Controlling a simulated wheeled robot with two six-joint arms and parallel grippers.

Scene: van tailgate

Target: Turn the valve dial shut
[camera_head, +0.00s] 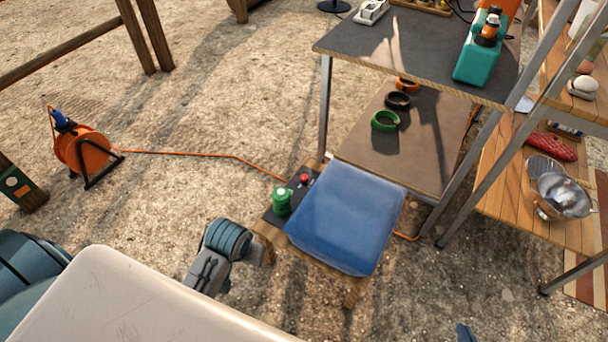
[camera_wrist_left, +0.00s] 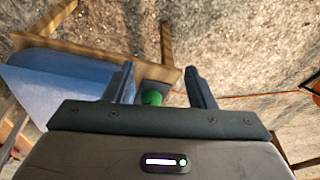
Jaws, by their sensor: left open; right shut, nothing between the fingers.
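A green round piece with a pale top (camera_head: 282,201) stands on a dark base on a low wooden stool, beside a blue box; I take it for the valve dial. A small red knob (camera_head: 304,179) sits behind it. In the left wrist view the green piece (camera_wrist_left: 152,98) shows beyond and between the fingers of my open left gripper (camera_wrist_left: 160,85), apart from them as far as I can tell. In the head view my left arm is near the stool's left corner, its fingers hidden. My right gripper (camera_head: 464,333) shows only as a dark tip at the bottom edge, shut and empty.
An orange cable (camera_head: 205,154) runs from a reel (camera_head: 82,150) to the stool. Bare ground lies left of the stool.

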